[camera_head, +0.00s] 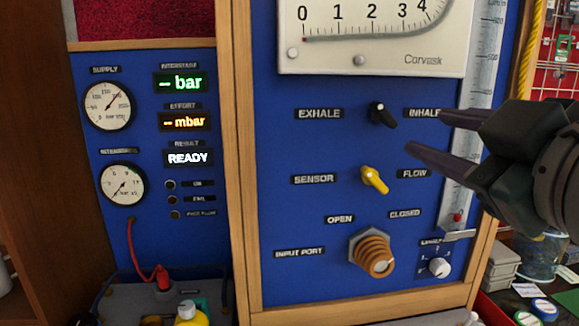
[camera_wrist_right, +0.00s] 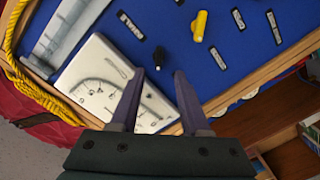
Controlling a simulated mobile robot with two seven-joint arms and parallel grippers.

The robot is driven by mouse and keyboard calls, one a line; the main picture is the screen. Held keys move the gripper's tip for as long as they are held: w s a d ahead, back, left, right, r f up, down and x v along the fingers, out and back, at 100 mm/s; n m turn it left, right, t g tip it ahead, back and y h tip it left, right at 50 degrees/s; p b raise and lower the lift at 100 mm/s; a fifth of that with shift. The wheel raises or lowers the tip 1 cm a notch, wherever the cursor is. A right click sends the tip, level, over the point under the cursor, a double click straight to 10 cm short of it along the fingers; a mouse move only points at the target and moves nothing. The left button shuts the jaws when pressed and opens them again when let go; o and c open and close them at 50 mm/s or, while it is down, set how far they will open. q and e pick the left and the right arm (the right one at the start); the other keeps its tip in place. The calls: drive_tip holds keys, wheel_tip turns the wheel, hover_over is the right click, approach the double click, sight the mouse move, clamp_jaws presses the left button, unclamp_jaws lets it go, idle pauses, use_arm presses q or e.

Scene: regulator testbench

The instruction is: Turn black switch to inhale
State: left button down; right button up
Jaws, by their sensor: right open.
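The black switch (camera_head: 383,114) is a small knob on the blue panel, between the EXHALE label (camera_head: 319,114) on its left and the INHALE label (camera_head: 422,113) on its right. Its handle slants down and to the right in the head view. My right gripper (camera_head: 425,133) comes in from the right, open and empty, its fingers partly over the INHALE side. In the right wrist view the black switch (camera_wrist_right: 160,57) shows just beyond the gap between the open fingertips (camera_wrist_right: 158,75). I see no contact with it. My left gripper is out of view.
A yellow knob (camera_head: 374,180) sits below, between SENSOR and FLOW. A white gauge (camera_head: 380,55) is above, and a brass input port (camera_head: 373,253) is lower down. A clear tube (camera_head: 478,110) runs behind my right gripper. Wooden rails (camera_head: 244,160) frame the panel.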

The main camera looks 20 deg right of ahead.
sight(388, 117)
drive_tip(key=shift+n+t, duration=0.3)
drive_tip(key=b+x, duration=0.5)
drive_tip(key=b, duration=0.1)
drive_tip(key=shift+w+a+f, duration=0.1)
drive_tip(key=shift+w, duration=0.05)
drive_tip(key=x, duration=0.1)
drive_tip(key=p+x, duration=0.1)
drive_tip(key=x, duration=0.1)
drive_tip(key=shift+w+r, duration=0.35)
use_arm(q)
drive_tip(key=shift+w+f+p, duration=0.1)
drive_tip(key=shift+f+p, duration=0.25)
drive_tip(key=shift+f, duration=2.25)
use_arm(e)
drive_tip(key=shift+w+d+f, duration=0.1)
drive_tip(key=shift+w+d, duration=0.1)
drive_tip(key=shift+w, duration=0.4)
drive_tip(key=shift+c, duration=0.2)
clamp_jaws()
